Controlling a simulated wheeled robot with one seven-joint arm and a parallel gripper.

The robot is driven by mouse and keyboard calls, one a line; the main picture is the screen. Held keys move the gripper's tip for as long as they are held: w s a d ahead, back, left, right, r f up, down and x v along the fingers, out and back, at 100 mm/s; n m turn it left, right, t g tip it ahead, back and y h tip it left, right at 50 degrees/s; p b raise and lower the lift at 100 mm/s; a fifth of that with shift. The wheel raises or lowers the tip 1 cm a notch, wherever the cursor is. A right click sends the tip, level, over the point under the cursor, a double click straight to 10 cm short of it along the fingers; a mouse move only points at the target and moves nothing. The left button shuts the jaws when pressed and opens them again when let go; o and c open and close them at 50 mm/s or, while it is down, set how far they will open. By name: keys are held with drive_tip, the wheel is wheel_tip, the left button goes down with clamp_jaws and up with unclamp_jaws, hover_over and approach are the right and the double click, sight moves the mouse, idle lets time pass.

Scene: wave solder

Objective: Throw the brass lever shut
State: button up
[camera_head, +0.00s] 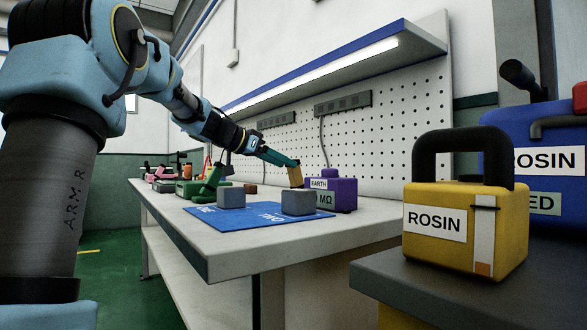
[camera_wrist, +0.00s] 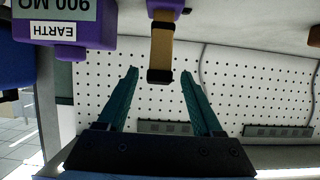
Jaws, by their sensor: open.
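The brass lever (camera_wrist: 161,48) hangs down from the top of the wrist view, out of a purple mount (camera_wrist: 166,5), and has a dark end. My gripper (camera_wrist: 158,73) is open, one teal finger on each side of the lever's end. Gaps show between both fingers and the lever, so nothing is gripped. In the head view my gripper (camera_head: 297,163) reaches the upper part of the lever (camera_head: 295,178), which stands tilted beside the purple EARTH box (camera_head: 343,192). The lever's base is partly hidden there.
A blue mat (camera_head: 255,216) with two grey blocks (camera_head: 231,197) (camera_head: 298,203) lies on the bench (camera_head: 225,258). Green equipment (camera_head: 200,186) stands behind at left. A yellow ROSIN can (camera_head: 465,225) stands at front right. A pegboard (camera_head: 410,120) backs the bench.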

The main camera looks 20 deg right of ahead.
drive_tip(key=shift+v, duration=2.3)
drive_tip(key=shift+c, duration=0.3)
